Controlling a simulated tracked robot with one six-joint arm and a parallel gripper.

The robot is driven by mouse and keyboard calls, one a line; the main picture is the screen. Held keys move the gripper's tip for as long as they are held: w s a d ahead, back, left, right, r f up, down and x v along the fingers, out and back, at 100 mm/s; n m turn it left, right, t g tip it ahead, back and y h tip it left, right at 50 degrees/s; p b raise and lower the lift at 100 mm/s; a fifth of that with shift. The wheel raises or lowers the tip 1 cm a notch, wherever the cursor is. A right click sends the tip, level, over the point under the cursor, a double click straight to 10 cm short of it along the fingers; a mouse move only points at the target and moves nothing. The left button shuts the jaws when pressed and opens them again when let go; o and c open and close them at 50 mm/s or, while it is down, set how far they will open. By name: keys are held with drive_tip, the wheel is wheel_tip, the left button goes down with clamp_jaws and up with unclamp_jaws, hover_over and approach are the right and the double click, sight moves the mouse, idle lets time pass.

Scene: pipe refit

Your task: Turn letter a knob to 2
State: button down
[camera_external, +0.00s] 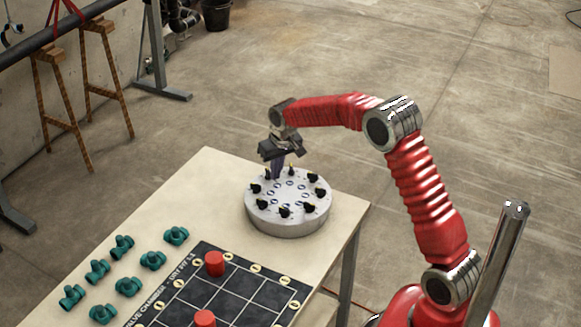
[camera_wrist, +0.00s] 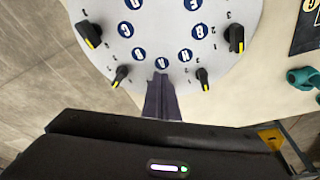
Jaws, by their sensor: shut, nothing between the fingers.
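A round grey-white dial plate (camera_external: 290,220) stands on the table with several black knobs around its top and blue round letter badges inside the ring. My gripper (camera_external: 278,172) is over the plate's far rim, fingers shut and pointing down. In the wrist view the shut fingers (camera_wrist: 161,98) reach the rim between two yellow-marked knobs, a left knob (camera_wrist: 120,76) and a right knob (camera_wrist: 203,79). Larger knobs show at left (camera_wrist: 90,34) and right (camera_wrist: 236,38). The fingers hide the spot below the nearest badge (camera_wrist: 161,63). I cannot tell which knob is letter A.
The pale table (camera_external: 190,200) also holds several green valves (camera_external: 123,248). A black grid board (camera_external: 240,300) carries a red cylinder (camera_external: 214,263) and another red cylinder (camera_external: 204,319). The tabletop left of the plate is clear. Orange trestles (camera_external: 62,110) stand on the floor behind.

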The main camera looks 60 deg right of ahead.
drive_tip(key=shift+w+a, duration=0.6)
drive_tip(key=shift+a, duration=0.2)
idle(0.4)
drive_tip(key=shift+s+a, duration=0.3)
idle(0.3)
drive_tip(key=shift+w+d+v, duration=0.1)
drive_tip(key=shift+w+v, duration=0.1)
drive_tip(key=shift+v, duration=0.75)
drive_tip(key=shift+w+d+v, duration=0.15)
drive_tip(key=shift+w+v, duration=0.05)
drive_tip(key=shift+v, duration=0.8)
drive_tip(key=shift+w+d+v, duration=0.1)
drive_tip(key=shift+w+v, duration=0.1)
drive_tip(key=shift+v, duration=0.75)
drive_tip(key=shift+r, duration=0.2)
drive_tip(key=d, duration=0.2)
drive_tip(key=s+r, duration=0.1)
drive_tip(key=shift+d, duration=0.4)
drive_tip(key=shift+f, duration=0.1)
drive_tip(key=shift+s+a+x, duration=0.15)
drive_tip(key=shift+s+x, duration=0.1)
drive_tip(key=shift+x, duration=0.85)
drive_tip(key=shift+s+a+x, duration=0.1)
drive_tip(key=shift+s+x, duration=0.1)
drive_tip(key=shift+x, duration=0.95)
drive_tip(key=shift+s+a+x, duration=0.15)
drive_tip(key=shift+s+x, duration=0.1)
drive_tip(key=shift+x, duration=0.85)
